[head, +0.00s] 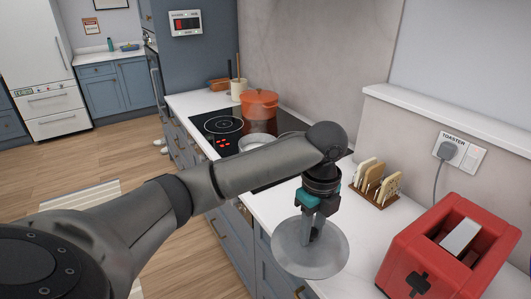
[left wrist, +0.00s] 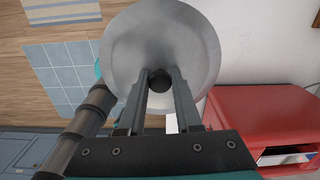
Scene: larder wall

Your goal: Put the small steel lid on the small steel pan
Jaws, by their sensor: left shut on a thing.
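The small steel lid (head: 290,258) is a round grey disc with a dark knob, held over the front edge of the counter. My left gripper (head: 313,232) is shut on its knob, above the disc. In the left wrist view the lid (left wrist: 150,38) fills the top middle, and the two fingers (left wrist: 160,82) stand either side of the dark knob. A steel pan (head: 252,142), apparently the small one, is on the black hob, beyond my left arm. The arm hides most of it, so its inside cannot be told. My right gripper is not in view.
A red toaster (head: 425,245) stands right of the lid, also in the left wrist view (left wrist: 255,115). A toast rack (head: 375,185) stands behind. An orange pot (head: 259,103) is on the far side of the hob (head: 205,125). White counter (head: 360,225) is bare before the rack.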

